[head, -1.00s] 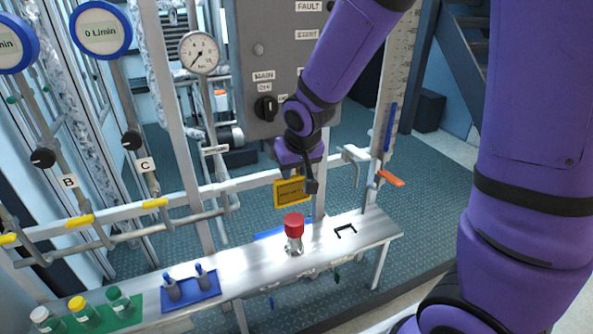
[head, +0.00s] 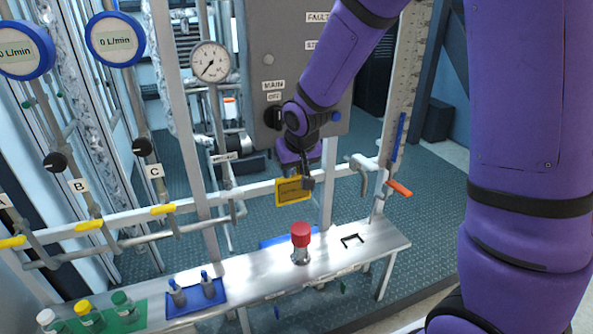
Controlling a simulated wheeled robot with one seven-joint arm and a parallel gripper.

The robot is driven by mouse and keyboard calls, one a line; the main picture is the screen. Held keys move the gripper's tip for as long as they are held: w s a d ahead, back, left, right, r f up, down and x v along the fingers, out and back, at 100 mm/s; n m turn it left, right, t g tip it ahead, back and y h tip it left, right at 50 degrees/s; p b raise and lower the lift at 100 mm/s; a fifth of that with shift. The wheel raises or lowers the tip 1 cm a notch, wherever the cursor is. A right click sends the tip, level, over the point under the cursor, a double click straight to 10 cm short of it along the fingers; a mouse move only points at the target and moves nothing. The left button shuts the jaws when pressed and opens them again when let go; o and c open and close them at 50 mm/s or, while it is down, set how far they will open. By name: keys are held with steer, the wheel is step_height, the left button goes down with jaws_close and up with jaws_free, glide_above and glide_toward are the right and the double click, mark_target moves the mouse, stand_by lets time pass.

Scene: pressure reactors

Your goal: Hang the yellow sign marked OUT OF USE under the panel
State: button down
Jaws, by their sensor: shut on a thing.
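The yellow sign (head: 293,190) hangs from my gripper (head: 307,179), which is shut on it. Its dark lettering is too small to read. The sign is below the grey panel (head: 287,60), above the bench and in front of the horizontal white pipe. My purple arm covers part of the panel's right side. The sign's top edge and any hook under the panel are hidden behind the gripper or too small to tell.
The metal bench (head: 340,262) holds a red-capped vessel (head: 301,243), a black bracket (head: 352,240), a blue tray (head: 205,303) and a green tray (head: 130,320) with capped bottles. A pressure gauge (head: 210,62) and an orange-handled valve (head: 399,187) flank the panel.

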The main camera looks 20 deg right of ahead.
steer(key=shift+w, duration=0.7)
steer(key=shift+w+f, duration=0.45)
steer(key=shift+w, duration=0.15)
steer(key=c, duration=0.7)
jaws_free()
